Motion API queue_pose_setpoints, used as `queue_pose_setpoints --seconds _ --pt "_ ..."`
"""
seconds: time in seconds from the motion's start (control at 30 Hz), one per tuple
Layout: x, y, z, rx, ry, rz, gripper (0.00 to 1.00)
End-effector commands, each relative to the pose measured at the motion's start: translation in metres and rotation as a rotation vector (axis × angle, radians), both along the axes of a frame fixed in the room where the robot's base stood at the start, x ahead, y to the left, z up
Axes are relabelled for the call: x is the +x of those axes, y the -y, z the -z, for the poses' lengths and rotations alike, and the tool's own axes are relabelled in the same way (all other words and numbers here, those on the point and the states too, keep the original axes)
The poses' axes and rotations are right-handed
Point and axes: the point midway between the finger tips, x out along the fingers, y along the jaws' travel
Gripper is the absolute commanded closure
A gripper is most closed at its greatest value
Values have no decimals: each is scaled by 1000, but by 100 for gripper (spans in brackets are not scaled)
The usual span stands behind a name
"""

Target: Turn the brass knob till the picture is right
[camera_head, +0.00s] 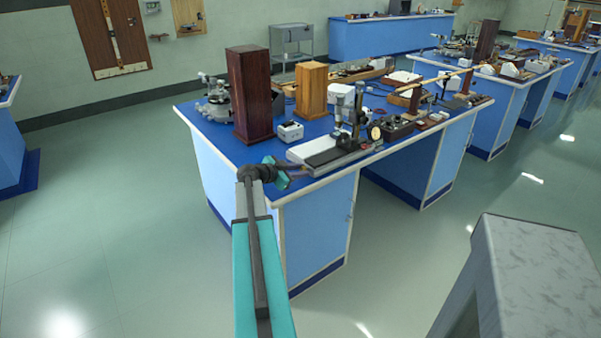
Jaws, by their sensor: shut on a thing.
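A measuring microscope (345,115) with a pale grey bed (325,152) stands at the near edge of the blue bench. My gripper (301,168) is at the left front end of this bed, reached from the left by my teal and grey arm. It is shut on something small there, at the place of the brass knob. The knob itself is hidden by the fingers or too small to make out. A small round dial with a brass-coloured rim (376,132) sits at the right of the microscope. The picture in the instrument cannot be seen from here.
More instruments crowd the bench to the right. The floor (110,240) at left is clear.

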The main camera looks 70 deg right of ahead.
Motion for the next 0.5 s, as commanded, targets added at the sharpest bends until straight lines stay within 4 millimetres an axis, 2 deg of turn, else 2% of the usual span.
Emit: queue_pose_setpoints --seconds 0.5 --pt "3 2 4 192 -291 5 98"
